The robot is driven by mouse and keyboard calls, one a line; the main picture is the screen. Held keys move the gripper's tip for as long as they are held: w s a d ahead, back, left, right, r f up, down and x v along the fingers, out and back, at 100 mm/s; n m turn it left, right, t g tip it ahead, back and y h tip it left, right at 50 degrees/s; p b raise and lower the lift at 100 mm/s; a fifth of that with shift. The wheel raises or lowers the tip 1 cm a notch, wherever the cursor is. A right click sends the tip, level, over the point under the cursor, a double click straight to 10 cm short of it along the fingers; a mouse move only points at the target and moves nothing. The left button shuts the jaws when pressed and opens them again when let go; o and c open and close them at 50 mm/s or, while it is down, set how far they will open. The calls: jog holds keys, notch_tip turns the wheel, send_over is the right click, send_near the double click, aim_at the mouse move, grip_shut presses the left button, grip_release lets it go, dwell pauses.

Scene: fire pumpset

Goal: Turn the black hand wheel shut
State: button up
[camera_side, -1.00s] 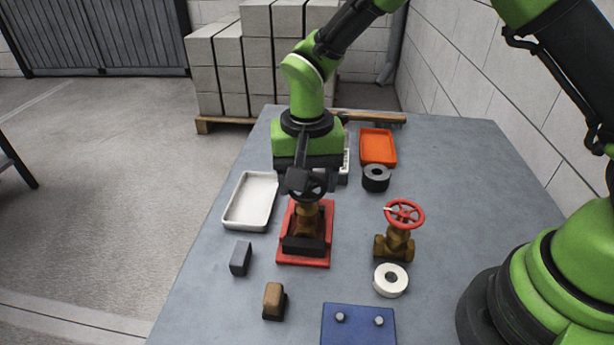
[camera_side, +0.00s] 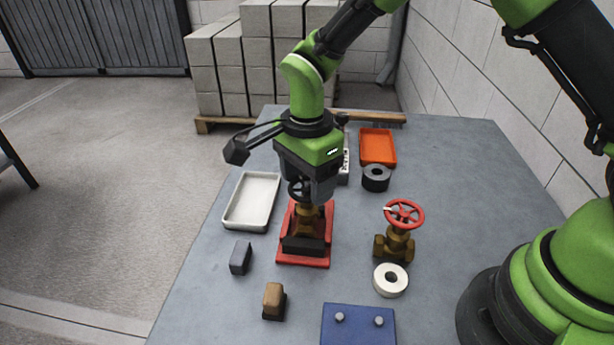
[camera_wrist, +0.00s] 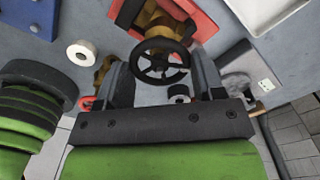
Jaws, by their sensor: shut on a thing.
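The black hand wheel (camera_side: 298,188) sits on top of a brass valve (camera_side: 307,220) clamped on a red base (camera_side: 320,258). My gripper (camera_side: 310,190) points down over the wheel and hides its right part in the side view. In the wrist view the whole wheel (camera_wrist: 160,62) shows between the two fingers of my gripper (camera_wrist: 162,76), one on each side. The gripper is shut on the wheel. The exact contact at the rim is hard to make out.
A second brass valve with a red hand wheel (camera_side: 404,213) stands to the right, near a white ring (camera_side: 390,280). A black ring (camera_side: 376,178) and orange tray (camera_side: 378,147) lie behind. A white tray (camera_side: 251,201) is left; small blocks (camera_side: 241,258) and a blue plate (camera_side: 358,325) lie in front.

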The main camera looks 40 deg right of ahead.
jog(key=m, duration=0.5)
jog(key=shift+m, duration=0.3)
dwell(0.4)
jog(key=o, duration=0.9)
jog(key=shift+o, duration=0.2)
notch_tip(320, 180, up, 10)
